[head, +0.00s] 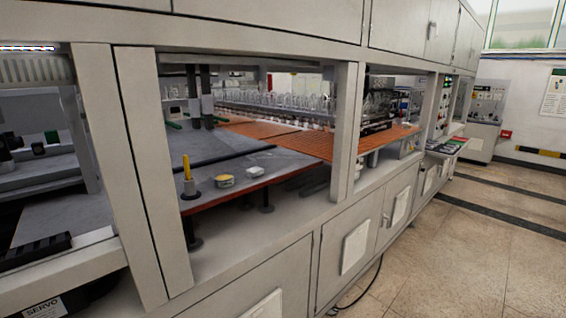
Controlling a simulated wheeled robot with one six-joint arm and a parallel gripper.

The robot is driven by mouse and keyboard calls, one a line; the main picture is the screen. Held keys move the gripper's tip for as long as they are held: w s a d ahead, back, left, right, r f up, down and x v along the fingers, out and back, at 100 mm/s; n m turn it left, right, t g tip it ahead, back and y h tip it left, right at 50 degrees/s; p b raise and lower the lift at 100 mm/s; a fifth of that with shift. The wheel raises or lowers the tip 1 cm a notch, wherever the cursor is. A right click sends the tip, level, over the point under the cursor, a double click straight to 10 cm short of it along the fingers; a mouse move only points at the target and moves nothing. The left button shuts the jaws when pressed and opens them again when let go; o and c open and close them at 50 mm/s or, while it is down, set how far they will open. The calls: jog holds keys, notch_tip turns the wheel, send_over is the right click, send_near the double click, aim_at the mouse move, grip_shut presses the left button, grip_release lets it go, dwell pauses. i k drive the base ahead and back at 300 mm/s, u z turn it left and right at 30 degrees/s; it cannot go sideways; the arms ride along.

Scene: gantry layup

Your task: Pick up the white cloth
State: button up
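A small white item (256,171) lies near the front right edge of the grey table (225,160) inside the machine bay. It looks like a folded or crumpled cloth, but it is too small to be sure. It appears apart from the things around it. My gripper is not in this view.
Grey frame posts (345,130) border the bay opening. Cabinets (352,245) lie below. The tiled floor (450,260) at right is clear.

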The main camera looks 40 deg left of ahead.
aim_at(256, 172)
jog(key=u, duration=0.25)
jog(key=i, duration=1.3)
jog(key=u, duration=1.6)
jog(key=i, duration=1.05)
jog(key=u, duration=1.05)
jog(key=i, duration=0.2)
jog(key=u, duration=0.1)
